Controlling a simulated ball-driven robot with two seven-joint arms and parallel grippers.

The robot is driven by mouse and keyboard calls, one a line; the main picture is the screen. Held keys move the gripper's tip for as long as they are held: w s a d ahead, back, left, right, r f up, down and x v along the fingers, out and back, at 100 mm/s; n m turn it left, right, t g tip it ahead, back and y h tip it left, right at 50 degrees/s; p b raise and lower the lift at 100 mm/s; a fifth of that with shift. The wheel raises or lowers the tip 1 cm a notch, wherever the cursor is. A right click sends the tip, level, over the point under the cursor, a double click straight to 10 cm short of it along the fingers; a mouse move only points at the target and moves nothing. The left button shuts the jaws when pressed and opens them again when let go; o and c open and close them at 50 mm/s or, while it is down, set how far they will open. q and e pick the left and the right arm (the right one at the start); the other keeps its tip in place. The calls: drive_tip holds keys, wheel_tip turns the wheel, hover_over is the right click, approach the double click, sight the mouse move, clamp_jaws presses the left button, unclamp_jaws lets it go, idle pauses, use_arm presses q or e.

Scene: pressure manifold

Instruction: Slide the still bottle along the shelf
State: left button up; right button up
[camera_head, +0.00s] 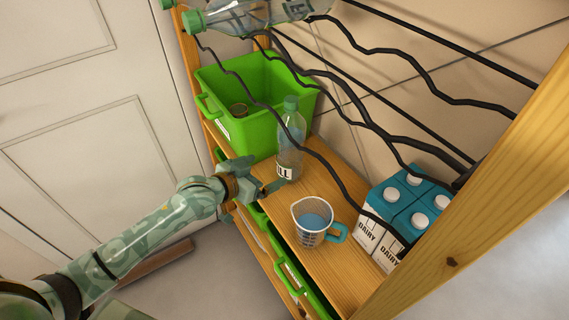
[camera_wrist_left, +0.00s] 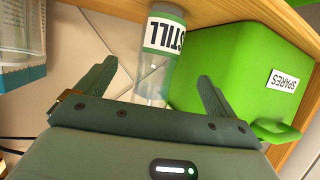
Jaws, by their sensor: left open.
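The still bottle (camera_head: 291,135) is clear with a green cap and a white label. It stands upright on the wooden shelf (camera_head: 335,272), between the green bin and the measuring jug. My left gripper (camera_head: 272,184) is open beside the bottle's lower part, at the shelf's front edge. In the left wrist view, which is upside down, the bottle (camera_wrist_left: 153,80) shows between the two spread fingers, its label reading STILL. I cannot tell whether a finger touches it. My right gripper is not in view.
A green bin (camera_head: 250,130) labelled SPARES stands behind the bottle, left of it. A measuring jug (camera_head: 310,232) with blue liquid and several milk cartons (camera_head: 372,240) stand to the right. Wavy black rack wires (camera_head: 335,84) cross above, holding another bottle (camera_head: 250,16).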

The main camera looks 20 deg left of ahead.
sight(281, 165)
use_arm(q)
drive_tip(key=b+x, duration=0.1)
drive_tip(key=x, duration=0.2)
drive_tip(key=b+x, duration=0.1)
drive_tip(key=x, duration=0.3)
drive_tip(key=b+x, duration=0.2)
drive_tip(key=x, duration=0.2)
drive_tip(key=shift+s+a+f, duration=0.1)
drive_tip(key=shift+f, duration=0.15)
drive_tip(key=shift+w+d, duration=0.2)
drive_tip(key=shift+w, duration=0.2)
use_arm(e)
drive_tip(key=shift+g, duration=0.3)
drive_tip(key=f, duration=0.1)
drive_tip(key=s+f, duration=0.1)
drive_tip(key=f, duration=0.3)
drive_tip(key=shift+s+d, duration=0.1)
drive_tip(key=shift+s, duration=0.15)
use_arm(q)
drive_tip(key=c, duration=1.6)
drive_tip(key=shift+w+d+b, duration=0.5)
drive_tip(key=shift+w+d, duration=0.35)
drive_tip(key=shift+w, duration=0.2)
drive_tip(key=shift+w+d+b, duration=0.45)
drive_tip(key=shift+w+d, duration=0.4)
drive_tip(key=shift+w, duration=0.2)
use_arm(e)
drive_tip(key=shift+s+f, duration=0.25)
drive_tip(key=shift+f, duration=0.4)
